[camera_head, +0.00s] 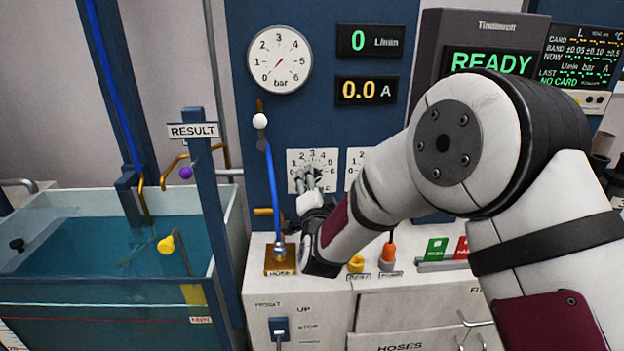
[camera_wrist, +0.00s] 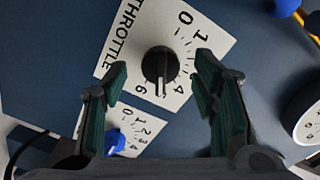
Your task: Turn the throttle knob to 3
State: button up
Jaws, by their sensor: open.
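The throttle knob (camera_wrist: 160,65) is black and round with a pale pointer line. It sits on a white plate (camera_wrist: 204,20) marked THROTTLE and numbered 0 to 6. In the wrist view its pointer lies between the 4 and the 6, near where the 5 is. My gripper (camera_wrist: 160,80) is open, with one finger on each side of the knob and a clear gap to it in the picture. In the head view my gripper (camera_head: 309,181) is in front of the left dial plate (camera_head: 296,157) and hides the knob. Contact cannot be told.
A second plate with a blue knob (camera_wrist: 115,138) lies beside it. Above are a bar gauge (camera_head: 280,60) and displays reading 0 L/min (camera_head: 370,41) and 0.0 A (camera_head: 367,90). A blue hose (camera_head: 273,190) runs left of my gripper. A water tank (camera_head: 100,250) stands left.

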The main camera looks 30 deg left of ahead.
jog(key=shift+x, duration=1.65)
jog(key=c, duration=1.2)
jog(key=shift+o, duration=0.2)
jog(key=shift+n, duration=0.3)
jog(key=n+b, duration=0.1)
jog(key=n, duration=0.4)
jog(key=shift+d+f, duration=0.1)
jog(key=n, duration=0.6)
jog(key=shift+w+d, duration=0.1)
